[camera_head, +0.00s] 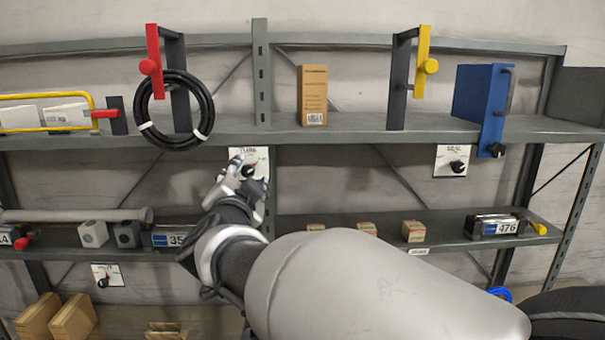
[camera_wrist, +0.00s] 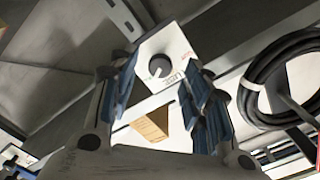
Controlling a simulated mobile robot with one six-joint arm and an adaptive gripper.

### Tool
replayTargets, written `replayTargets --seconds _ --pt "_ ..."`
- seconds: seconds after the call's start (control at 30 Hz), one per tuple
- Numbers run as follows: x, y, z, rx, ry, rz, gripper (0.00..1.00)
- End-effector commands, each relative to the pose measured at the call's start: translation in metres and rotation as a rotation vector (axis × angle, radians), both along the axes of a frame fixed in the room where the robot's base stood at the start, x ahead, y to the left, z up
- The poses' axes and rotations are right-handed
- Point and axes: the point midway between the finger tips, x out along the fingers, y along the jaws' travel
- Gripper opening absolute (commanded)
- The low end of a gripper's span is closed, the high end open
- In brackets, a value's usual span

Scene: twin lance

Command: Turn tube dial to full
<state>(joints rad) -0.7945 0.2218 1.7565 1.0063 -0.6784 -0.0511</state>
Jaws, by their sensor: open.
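The tube dial is a white plate (camera_head: 235,154) under the upper shelf, with a dark round knob (camera_head: 248,170) partly hidden by my gripper. In the wrist view, the knob (camera_wrist: 159,66) sits on the tilted white plate (camera_wrist: 172,42), which has red lettering. A pale pointer mark shows on the knob, but its setting cannot be read. My gripper (camera_head: 247,181) is in front of the plate. In the wrist view, the blue-padded fingers of my gripper (camera_wrist: 157,88) are open, one to each side below the knob, and nothing is between them. I cannot tell the remaining gap in depth.
A second dial plate (camera_head: 453,160) is at the right, another (camera_head: 106,276) at lower left. Small boxes (camera_head: 413,231) line the lower shelf.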

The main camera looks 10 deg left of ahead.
Motion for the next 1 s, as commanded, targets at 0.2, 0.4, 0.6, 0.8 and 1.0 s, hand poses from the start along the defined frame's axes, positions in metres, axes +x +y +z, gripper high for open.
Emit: replayTargets --seconds 0.2,0.4,0.6,0.8,1.0 --pt "-0.049 -0.01 0.001 0.001 0.0 0.004 0.44" --pt "-0.078 -0.018 0.0 0.0 -0.001 0.002 0.44" --pt "-0.087 -0.021 0.0 0.0 0.001 0.001 0.44" --pt "-0.087 -0.021 0.0 0.0 0.001 0.001 0.44" --pt "-0.084 -0.032 -0.006 -0.023 0.005 0.032 0.44"
